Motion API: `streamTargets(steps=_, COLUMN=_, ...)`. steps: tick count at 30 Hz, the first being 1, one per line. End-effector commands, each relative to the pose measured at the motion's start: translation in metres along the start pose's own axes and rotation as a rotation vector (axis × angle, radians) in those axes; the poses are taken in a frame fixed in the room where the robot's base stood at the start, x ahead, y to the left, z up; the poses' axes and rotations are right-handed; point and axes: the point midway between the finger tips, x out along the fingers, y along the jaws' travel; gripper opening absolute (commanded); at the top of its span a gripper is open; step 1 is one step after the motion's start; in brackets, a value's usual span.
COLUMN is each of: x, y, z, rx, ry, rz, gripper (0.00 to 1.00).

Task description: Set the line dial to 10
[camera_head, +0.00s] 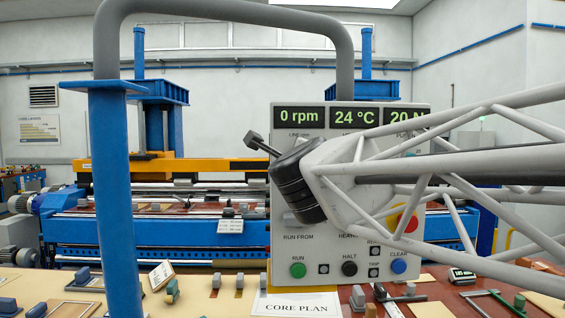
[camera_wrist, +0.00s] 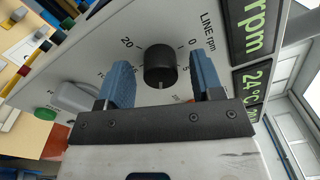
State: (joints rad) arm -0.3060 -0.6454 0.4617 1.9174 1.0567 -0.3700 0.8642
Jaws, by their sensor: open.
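The line dial (camera_wrist: 160,67) is a round black knob on the light grey panel in the wrist view, with "LINE rpm" printed beside it. A 20 is at its upper left and a 0 at its upper right; other scale marks are partly hidden. A small pale mark shows on the knob's lower edge. My gripper (camera_wrist: 160,74) is open, its blue fingers on either side of the knob with gaps showing. I cannot tell how deep they reach. In the head view my gripper (camera_head: 259,146) is at the panel's left side and the arm hides the dial.
The control panel (camera_head: 283,238) has displays (camera_head: 300,116) reading 0 rpm, 24 °C and 20 N. Below are a green RUN button (camera_head: 298,270), a black HALT button (camera_head: 349,269) and a blue CLEAR button (camera_head: 399,266). A blue post (camera_head: 115,190) stands left of the panel.

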Motion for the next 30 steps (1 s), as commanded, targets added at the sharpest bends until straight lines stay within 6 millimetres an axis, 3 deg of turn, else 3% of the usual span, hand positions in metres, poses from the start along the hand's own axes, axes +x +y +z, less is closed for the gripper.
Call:
streamTargets(steps=18, x=-0.065, y=-0.001, z=0.000, rx=0.001, ry=-0.001, rz=-0.001, gripper=0.60)
streamTargets(steps=30, x=-0.076, y=0.000, z=0.000, rx=0.000, ry=0.000, rz=0.000, gripper=0.60)
